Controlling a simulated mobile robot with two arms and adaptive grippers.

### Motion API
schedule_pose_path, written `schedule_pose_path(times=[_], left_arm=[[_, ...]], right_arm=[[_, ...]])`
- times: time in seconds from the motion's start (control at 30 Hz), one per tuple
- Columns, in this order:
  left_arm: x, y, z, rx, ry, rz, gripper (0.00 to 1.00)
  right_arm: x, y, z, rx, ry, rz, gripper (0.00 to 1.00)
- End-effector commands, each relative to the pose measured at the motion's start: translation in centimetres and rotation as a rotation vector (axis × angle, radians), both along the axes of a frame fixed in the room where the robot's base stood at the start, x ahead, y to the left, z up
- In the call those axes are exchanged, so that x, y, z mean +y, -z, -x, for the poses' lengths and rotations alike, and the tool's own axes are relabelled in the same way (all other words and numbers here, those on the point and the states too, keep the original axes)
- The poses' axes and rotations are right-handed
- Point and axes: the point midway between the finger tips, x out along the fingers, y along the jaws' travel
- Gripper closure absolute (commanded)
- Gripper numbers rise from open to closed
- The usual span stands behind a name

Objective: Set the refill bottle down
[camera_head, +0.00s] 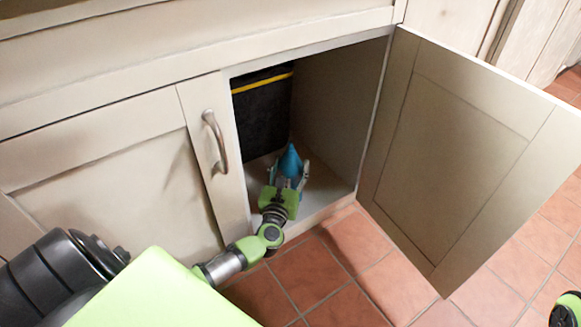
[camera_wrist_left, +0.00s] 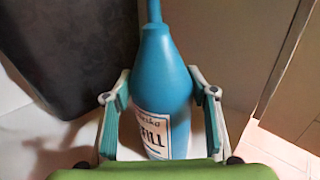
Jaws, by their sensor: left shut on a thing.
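The refill bottle (camera_head: 290,162) is blue with a narrow neck and stands upright inside the open cabinet, near its front opening. My left gripper (camera_head: 289,183) reaches in through the opening and is shut on the bottle. In the left wrist view the bottle (camera_wrist_left: 166,75) shows a white label with "FILL" readable, and the fingers of my left gripper (camera_wrist_left: 160,95) lie on both sides of its body. The bottle's base is hidden behind the gripper, so I cannot tell whether it touches the cabinet floor (camera_head: 325,190).
A dark bin with a yellow band (camera_head: 262,112) stands at the back left inside the cabinet, and it also fills the left of the wrist view (camera_wrist_left: 70,50). The cabinet door (camera_head: 455,150) stands open at the right. A closed door with a handle (camera_head: 215,140) is at the left.

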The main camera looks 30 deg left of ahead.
Motion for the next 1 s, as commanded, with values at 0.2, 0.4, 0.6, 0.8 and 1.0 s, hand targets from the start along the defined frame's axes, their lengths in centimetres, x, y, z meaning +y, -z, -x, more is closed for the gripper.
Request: schedule_pose_path(times=[0.2, 0.4, 0.6, 0.8, 1.0], left_arm=[[0.0, 0.2, 0.0, 0.001, 0.0, 0.0, 0.31], [0.0, 0.1, 0.0, 0.001, 0.0, 0.0, 0.31], [-0.4, -0.2, 1.0, 0.004, 0.001, 0.001, 0.31], [-2.0, -0.2, 5.0, 0.006, 0.001, 0.004, 0.31], [-3.5, -0.3, 8.8, 0.003, 0.0, 0.002, 0.31]], right_arm=[[0.0, -0.2, 0.2, -0.009, 0.0, 0.001, 0.6], [0.0, -0.2, 0.2, -0.01, 0.0, 0.0, 0.6], [-0.1, -0.6, 0.2, -0.006, -0.002, -0.004, 0.6], [-0.2, 0.5, -1.1, 0.057, -0.002, -0.004, 0.6], [-0.3, 1.0, -1.6, 0.087, -0.005, -0.006, 0.6]])
